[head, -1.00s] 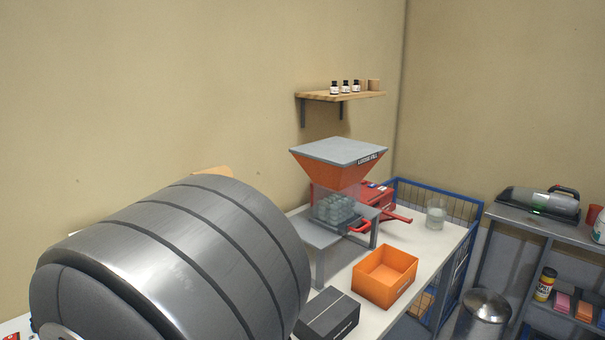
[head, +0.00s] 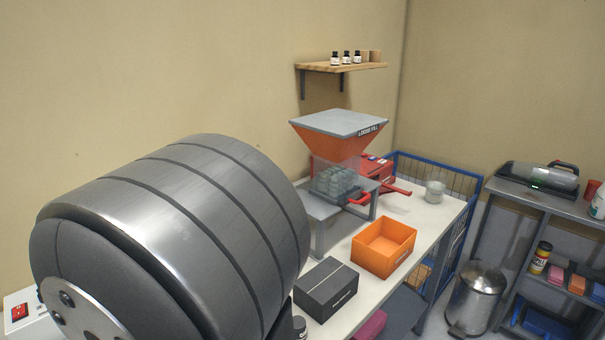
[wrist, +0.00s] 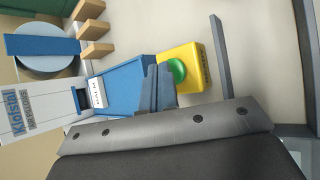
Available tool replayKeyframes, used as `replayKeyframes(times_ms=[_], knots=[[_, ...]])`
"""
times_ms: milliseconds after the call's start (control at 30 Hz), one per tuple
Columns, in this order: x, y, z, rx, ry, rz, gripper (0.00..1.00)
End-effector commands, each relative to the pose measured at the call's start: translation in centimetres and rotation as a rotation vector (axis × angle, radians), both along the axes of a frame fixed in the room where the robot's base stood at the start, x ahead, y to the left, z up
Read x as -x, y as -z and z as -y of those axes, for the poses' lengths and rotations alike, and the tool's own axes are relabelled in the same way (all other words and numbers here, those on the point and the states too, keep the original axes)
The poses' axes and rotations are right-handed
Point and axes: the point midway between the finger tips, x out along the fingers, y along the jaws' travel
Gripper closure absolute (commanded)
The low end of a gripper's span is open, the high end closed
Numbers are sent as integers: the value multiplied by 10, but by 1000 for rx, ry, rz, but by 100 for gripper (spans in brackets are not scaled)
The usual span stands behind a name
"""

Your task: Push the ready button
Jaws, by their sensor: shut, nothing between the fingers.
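In the wrist view, a round green button (wrist: 176,72) sits on a yellow box (wrist: 196,56) on a pale surface. Dark lettering runs along one side of the box. My gripper (wrist: 160,80) shows as grey fingers closed together with nothing held. In the picture its fingertips lie just left of the green button and overlap the yellow box's edge. I cannot tell whether they touch the button or how high above it they are. The button, the yellow box and my gripper do not show in the head view, where my large grey arm link fills the lower left.
In the wrist view, a blue box (wrist: 122,86) lies left of the button and a grey bar (wrist: 221,58) stands to its right. In the head view, an orange bin (head: 384,262), a dark box (head: 326,292) and the orange hopper (head: 340,137) stand on the white table.

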Motion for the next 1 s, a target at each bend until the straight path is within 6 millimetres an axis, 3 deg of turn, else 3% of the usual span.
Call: replayKeyframes(times_ms=[267, 800, 1000], knots=[[0, -2, 0, -1, 0, 2, 100], [0, -54, -1, -4, 0, 1, 100], [0, -61, 0, 0, -1, 1, 100]])
